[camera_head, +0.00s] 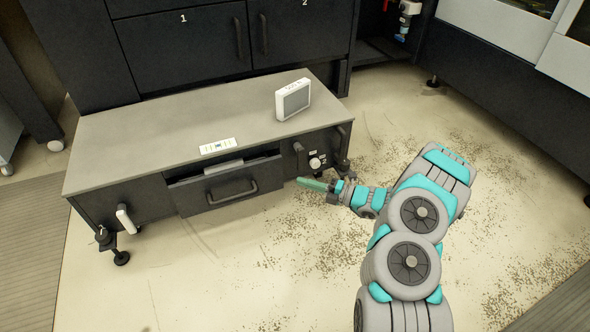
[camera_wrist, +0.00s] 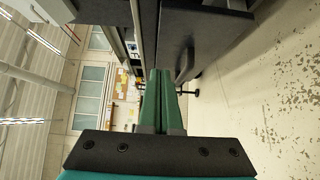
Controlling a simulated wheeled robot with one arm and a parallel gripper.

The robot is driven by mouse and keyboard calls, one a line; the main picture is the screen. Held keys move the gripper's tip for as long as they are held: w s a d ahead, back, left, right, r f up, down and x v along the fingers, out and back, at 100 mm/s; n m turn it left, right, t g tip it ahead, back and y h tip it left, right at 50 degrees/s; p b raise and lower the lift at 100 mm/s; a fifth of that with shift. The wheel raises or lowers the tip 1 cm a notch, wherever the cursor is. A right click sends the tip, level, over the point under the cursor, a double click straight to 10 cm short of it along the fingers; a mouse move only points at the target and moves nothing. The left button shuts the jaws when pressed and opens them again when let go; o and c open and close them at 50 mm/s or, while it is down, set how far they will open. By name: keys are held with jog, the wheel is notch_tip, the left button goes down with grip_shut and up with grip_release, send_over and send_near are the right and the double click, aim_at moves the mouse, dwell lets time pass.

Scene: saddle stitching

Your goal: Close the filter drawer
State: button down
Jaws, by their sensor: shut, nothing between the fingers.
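The filter drawer (camera_head: 226,190) is in the front of a low dark cabinet (camera_head: 125,199) with a grey top. It stands partly open, and a light item shows in the gap behind its dark front panel, which has a curved handle. My gripper (camera_head: 301,182) is just right of the drawer, with its green fingers shut and empty, pointing left. In the wrist view, the shut fingers (camera_wrist: 158,88) point along the drawer front (camera_wrist: 205,45), whose handle shows beside them. I cannot tell whether the fingertips touch the drawer.
A white screen device (camera_head: 293,99) and a white label (camera_head: 217,146) are on the cabinet top. Knobs (camera_head: 315,163) and a lever are on the cabinet front near my gripper. A white handle (camera_head: 126,219) sticks out at left. The speckled floor in front is clear.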

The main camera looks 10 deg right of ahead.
aim_at(271, 162)
jog(key=x, duration=0.3)
jog(key=w+x, duration=0.1)
jog(key=x, duration=0.3)
jog(key=d+x, duration=0.1)
jog(key=x, duration=0.3)
jog(key=shift+w+a+f+b, duration=0.25)
jog(key=shift+w+b, duration=0.15)
jog(key=shift+w, duration=0.1)
jog(key=shift+w+a+r, duration=0.1)
jog(key=shift+w+r, duration=0.05)
jog(key=shift+w, duration=0.3)
jog(key=shift+w+a+b, duration=0.3)
jog(key=shift+w+b, duration=0.1)
jog(key=shift+w, duration=0.85)
